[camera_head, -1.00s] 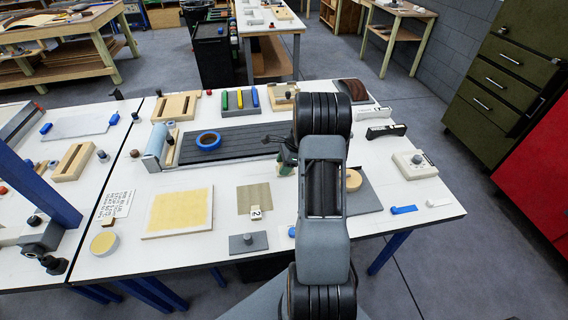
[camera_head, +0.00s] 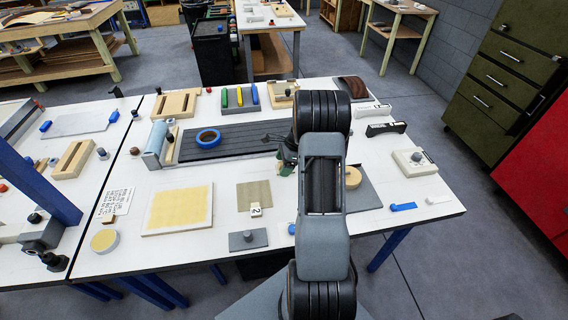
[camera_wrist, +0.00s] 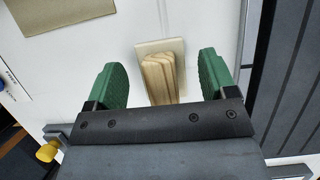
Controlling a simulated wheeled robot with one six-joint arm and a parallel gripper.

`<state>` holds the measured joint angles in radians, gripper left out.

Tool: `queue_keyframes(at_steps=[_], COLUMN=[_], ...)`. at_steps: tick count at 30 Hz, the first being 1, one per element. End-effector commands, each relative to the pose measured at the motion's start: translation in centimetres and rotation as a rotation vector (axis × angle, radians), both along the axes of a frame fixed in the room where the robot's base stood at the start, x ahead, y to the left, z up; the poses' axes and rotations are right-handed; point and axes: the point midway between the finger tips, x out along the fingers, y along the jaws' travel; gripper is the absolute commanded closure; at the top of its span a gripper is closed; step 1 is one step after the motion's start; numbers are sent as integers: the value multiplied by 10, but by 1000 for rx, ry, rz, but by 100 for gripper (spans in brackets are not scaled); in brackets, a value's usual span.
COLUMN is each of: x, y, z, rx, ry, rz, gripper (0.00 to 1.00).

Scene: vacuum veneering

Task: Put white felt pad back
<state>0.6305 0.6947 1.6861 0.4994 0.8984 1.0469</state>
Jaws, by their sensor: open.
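In the wrist view, a small off-white square pad (camera_wrist: 176,45) with a ridged pale wooden grip (camera_wrist: 158,78) on it lies on the white bench top. It looks like the felt pad, though I cannot make out its material. My gripper (camera_wrist: 162,62) is open, with one green finger on each side of the wooden grip and visible gaps on both sides. In the head view my gripper (camera_head: 285,163) is low over the bench, partly behind my arm. The pad is hidden there.
A dark slatted board (camera_head: 235,140) with blue tape (camera_head: 208,138) on it lies behind and left. A brown veneer sheet (camera_head: 252,190), a yellow sheet (camera_head: 180,208) and a grey plate with a knob (camera_head: 262,240) lie nearer. White bench surface (camera_head: 330,95) shows between objects.

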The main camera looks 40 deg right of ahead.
Motion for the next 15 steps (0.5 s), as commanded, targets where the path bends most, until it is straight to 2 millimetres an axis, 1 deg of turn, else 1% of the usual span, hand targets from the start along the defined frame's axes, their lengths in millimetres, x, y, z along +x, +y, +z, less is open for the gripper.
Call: queue_keyframes(at_steps=[5,15], x=[-2,-13], y=[-6,-28], z=[16,75], rx=[-2,-3], ry=[-5,-4], rz=[-1,-2], gripper=[22,22])
